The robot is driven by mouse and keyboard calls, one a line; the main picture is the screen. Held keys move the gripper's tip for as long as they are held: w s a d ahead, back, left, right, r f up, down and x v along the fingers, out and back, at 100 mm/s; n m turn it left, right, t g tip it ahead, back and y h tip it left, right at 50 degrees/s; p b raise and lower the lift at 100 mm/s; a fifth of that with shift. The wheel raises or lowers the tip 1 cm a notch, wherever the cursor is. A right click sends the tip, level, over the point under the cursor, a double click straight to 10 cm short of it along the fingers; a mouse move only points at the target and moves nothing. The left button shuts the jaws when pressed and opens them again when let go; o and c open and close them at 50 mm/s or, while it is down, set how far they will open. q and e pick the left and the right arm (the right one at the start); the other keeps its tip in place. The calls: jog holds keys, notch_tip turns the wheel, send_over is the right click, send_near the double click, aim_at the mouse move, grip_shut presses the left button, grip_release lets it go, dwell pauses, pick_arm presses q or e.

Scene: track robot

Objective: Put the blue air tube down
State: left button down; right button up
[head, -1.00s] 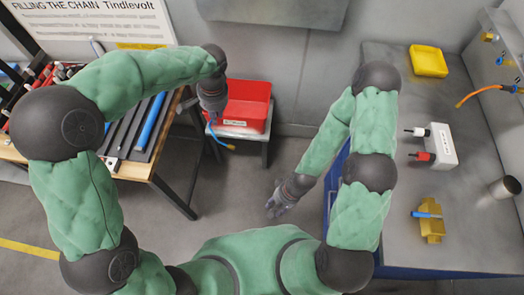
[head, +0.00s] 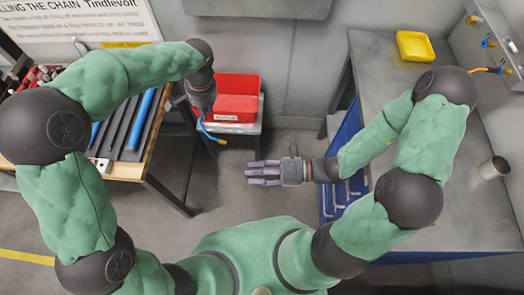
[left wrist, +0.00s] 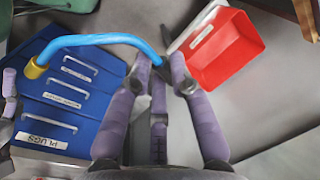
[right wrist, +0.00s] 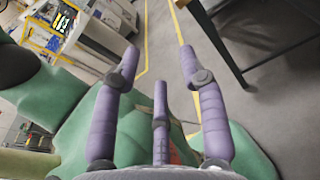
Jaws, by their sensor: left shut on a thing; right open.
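The blue air tube (left wrist: 100,39) is a curved hose with a yellow end, held in my left gripper (left wrist: 165,62) in the left wrist view. In the head view the tube (head: 207,134) hangs below my left gripper (head: 203,105), just in front of the red bin (head: 237,97). The left fingers are closed about the tube's other end. My right gripper (head: 264,172) is open and empty over the floor, left of the blue drawer cabinet. In the right wrist view the right gripper's fingers (right wrist: 158,65) are spread with nothing between them.
A small stand (head: 240,128) carries the red bin. A wooden workbench (head: 130,169) with tools is at the left. Floor between is clear.

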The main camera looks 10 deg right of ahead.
aim_at(223, 143)
jog(key=w+d+r+m+t, duration=0.3)
jog(key=w+r+t, duration=0.1)
jog(key=t, duration=0.1)
jog(key=shift+f+x, duration=0.2)
jog(key=shift+x, duration=2.85)
jog(key=shift+f+x, duration=0.15)
jog(key=shift+x, duration=2.95)
jog(key=shift+s+m, duration=0.1)
jog(key=shift+m, duration=0.2)
grip_shut()
pick_arm(q)
jog(key=c, duration=1)
grip_release()
jog(key=shift+c, duration=0.2)
jog(key=shift+r, duration=0.15)
